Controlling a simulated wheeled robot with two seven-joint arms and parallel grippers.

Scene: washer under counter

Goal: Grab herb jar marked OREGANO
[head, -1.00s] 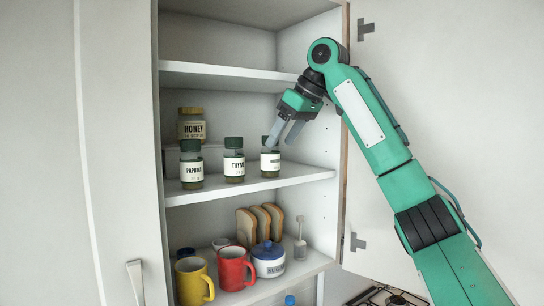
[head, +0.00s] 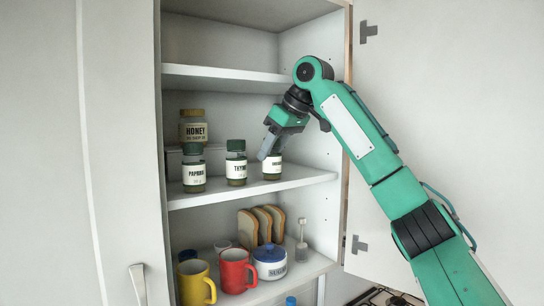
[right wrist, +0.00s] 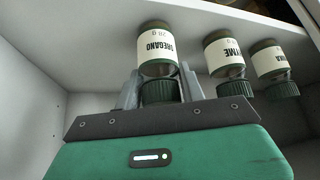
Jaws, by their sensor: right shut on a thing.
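The OREGANO jar (right wrist: 157,52), glass with a white label and green lid, stands at the right end of the middle shelf's row of jars. In the head view the jar (head: 272,167) is partly hidden by my right gripper (head: 269,151). The right wrist view shows the fingers of my right gripper (right wrist: 158,90) on both sides of its green lid, shut on it. The jar appears upright and at shelf level. I cannot tell whether it still touches the shelf. My left gripper is not in view.
A THYME jar (head: 236,163) and a PAPRIKA jar (head: 194,174) stand to the left on the middle shelf (head: 310,178). A HONEY jar (head: 194,127) is behind, raised. Mugs, a sugar pot (head: 269,262) and bread are below. The cabinet's open door (head: 430,110) is at right.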

